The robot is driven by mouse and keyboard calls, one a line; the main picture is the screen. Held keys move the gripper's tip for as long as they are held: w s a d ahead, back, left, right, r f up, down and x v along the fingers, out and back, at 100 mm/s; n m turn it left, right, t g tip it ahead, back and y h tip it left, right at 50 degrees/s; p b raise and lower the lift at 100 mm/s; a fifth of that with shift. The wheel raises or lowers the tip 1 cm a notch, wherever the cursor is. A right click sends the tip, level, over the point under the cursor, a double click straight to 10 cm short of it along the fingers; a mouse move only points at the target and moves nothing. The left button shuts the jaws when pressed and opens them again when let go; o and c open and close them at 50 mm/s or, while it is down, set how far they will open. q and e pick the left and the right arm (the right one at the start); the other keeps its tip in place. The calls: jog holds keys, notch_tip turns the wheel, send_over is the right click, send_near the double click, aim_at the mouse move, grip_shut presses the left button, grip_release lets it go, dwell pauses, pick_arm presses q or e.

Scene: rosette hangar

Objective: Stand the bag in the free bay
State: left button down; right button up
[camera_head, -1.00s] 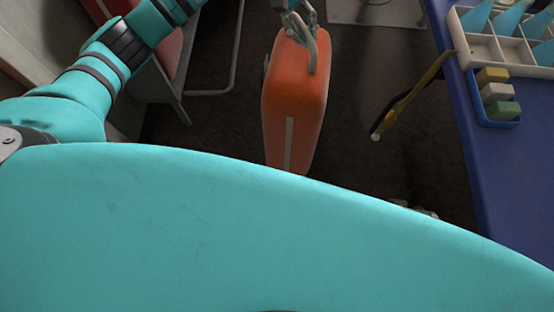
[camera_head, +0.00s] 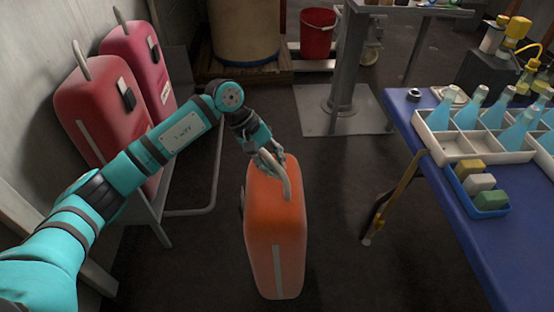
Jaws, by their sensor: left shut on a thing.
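The orange bag (camera_head: 275,230) is a tall, upright case with a pale strip down its front and a grey loop handle (camera_head: 286,180). My left gripper (camera_head: 273,160) is shut on this handle from above. The bag hangs or stands over the dark floor; I cannot tell if its base touches. Left of it is a metal-framed rack (camera_head: 196,212) holding two red bags, a near one (camera_head: 100,105) and a far one (camera_head: 137,62). My left arm covers the rack's near part, so I cannot make out the free bay. My right gripper is out of view.
A blue table (camera_head: 470,230) at right carries a white divided tray (camera_head: 440,145) with blue bottles and a small blue tray (camera_head: 484,213) of blocks. A yellowish stick (camera_head: 390,205) leans by its edge. A red bucket (camera_head: 317,33) stands behind. Dark floor around the bag is clear.

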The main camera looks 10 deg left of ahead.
pick_arm(q)
send_over(263, 230)
jog(key=w, duration=0.2)
jog(key=shift+d, duration=0.2)
jog(key=shift+s+p, duration=0.3)
jog(key=shift+s, duration=0.35)
jog(key=shift+f, duration=0.4)
notch_tip(263, 230, down, 3)
jog(key=shift+r, duration=0.2)
jog(key=shift+s, duration=0.15)
jog(key=shift+f, duration=0.1)
jog(key=c, duration=1.8)
grip_release()
jog(key=shift+s+a+f+b, duration=0.25)
jog(key=shift+f+b, duration=0.1)
jog(key=shift+f, duration=0.25)
jog(key=shift+c, duration=0.2)
jog(key=shift+o, duration=2.2)
jog(key=shift+d+r, duration=0.1)
jog(key=shift+r, duration=0.05)
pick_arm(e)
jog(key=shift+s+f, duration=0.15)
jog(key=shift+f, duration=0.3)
